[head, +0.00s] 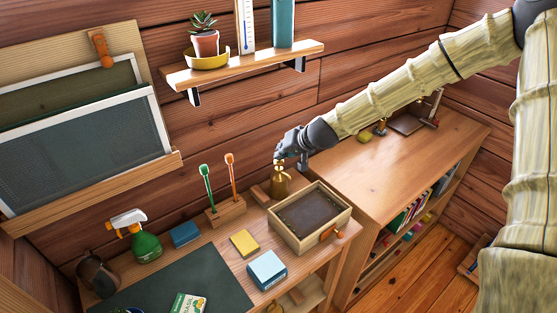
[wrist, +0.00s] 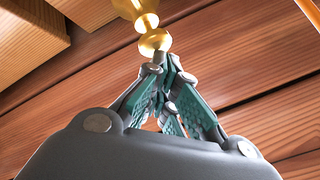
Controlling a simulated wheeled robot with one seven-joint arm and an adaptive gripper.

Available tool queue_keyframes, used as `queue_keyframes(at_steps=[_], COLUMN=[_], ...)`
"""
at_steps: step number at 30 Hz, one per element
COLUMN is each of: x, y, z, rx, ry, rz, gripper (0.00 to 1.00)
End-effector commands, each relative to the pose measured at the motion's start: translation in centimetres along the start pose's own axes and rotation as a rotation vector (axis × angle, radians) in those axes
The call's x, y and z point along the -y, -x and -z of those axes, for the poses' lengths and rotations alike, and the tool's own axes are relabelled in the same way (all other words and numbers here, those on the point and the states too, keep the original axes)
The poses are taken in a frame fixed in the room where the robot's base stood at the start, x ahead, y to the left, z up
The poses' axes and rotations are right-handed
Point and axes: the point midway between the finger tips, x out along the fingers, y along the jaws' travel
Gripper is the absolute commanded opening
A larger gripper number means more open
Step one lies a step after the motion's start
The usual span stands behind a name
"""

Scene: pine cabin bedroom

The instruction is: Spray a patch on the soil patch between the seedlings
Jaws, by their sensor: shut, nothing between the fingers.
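A brass plant mister (head: 280,184) stands upright on the desk, behind the left corner of a wooden box. My gripper (head: 281,160) is shut at the mister's top. In the wrist view the closed fingertips (wrist: 166,66) are right at a rounded brass part (wrist: 154,41); I cannot tell whether they touch it. The open wooden box (head: 333,227) holds flat dark soil (head: 311,208). I cannot make out seedlings in it. A green spray bottle (head: 147,247) with a white and orange head stands at the desk's left, away from my gripper.
A holder (head: 226,212) with a green and an orange stick stands left of the mister. Yellow (head: 244,243), light blue (head: 267,270) and dark blue (head: 185,234) blocks lie nearby. A shelf (head: 245,66) with a potted succulent hangs above. The right cabinet top (head: 400,175) is mostly clear.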

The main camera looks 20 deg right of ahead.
Motion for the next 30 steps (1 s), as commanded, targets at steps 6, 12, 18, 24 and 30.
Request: queue_keyframes(at_steps=[6, 12, 18, 24, 30], x=[-0.1, -0.2, -0.3, -0.25, 0.14], y=[-0.12, -0.26, -0.39, -0.32, 0.19], z=[-0.12, -0.21, -0.31, -0.26, 0.12], rx=[0.001, 0.0, 0.001, 0.001, 0.001], ry=[0.0, 0.0, 0.0, 0.0, 0.002], rz=[0.0, 0.0, 0.0, 0.0, 0.0], gripper=[0.0, 0.0, 0.0, 0.0, 0.0])
